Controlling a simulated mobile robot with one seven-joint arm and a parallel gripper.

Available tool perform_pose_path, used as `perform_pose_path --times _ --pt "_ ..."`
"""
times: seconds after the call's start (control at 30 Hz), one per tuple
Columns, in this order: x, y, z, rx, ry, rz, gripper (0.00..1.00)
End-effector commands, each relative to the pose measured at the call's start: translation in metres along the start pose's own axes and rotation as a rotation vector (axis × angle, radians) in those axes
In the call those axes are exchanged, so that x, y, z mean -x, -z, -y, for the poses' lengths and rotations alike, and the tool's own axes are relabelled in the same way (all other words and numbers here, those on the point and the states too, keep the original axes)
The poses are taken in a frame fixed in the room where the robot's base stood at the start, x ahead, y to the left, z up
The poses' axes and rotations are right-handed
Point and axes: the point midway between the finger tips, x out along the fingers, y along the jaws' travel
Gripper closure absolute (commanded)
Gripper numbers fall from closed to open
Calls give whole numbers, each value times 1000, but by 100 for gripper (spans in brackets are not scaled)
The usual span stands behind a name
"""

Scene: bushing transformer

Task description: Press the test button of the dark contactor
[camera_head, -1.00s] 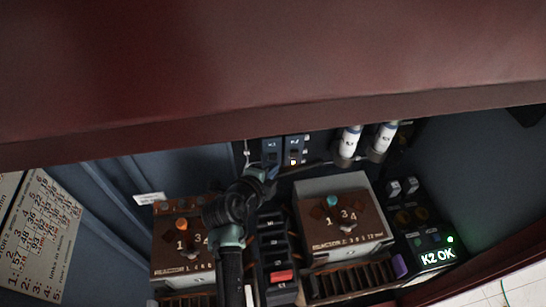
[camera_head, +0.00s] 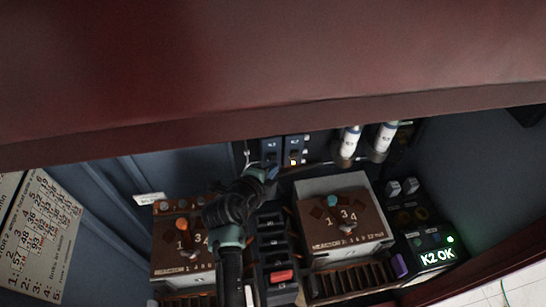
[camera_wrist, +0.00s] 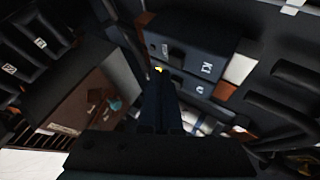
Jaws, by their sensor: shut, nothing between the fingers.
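Two dark grey contactors sit side by side at the back of the cabinet in the head view. The left one, K1 (camera_head: 270,146), shows no lit lamp. The right contactor (camera_head: 295,146) has a small lit spot on its lower front. In the wrist view K1 (camera_wrist: 190,50) is the upper block, and the other contactor (camera_wrist: 195,88) lies below it. My gripper (camera_wrist: 158,78) is shut and empty, its tips close to the lower left ends of the contactors. I cannot tell whether it touches. I cannot make out the test button clearly.
White cylinders (camera_head: 349,142) stand right of the contactors. Brown-topped boxes with knobs, one at right (camera_head: 340,220), flank a breaker row (camera_head: 274,243). A dark red beam (camera_head: 250,130) crosses above.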

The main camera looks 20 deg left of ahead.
Motion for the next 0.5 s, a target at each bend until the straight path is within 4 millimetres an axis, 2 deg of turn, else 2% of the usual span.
perform_pose_path --times 0.5 --pt "-6 -4 2 -1 1 1 100"
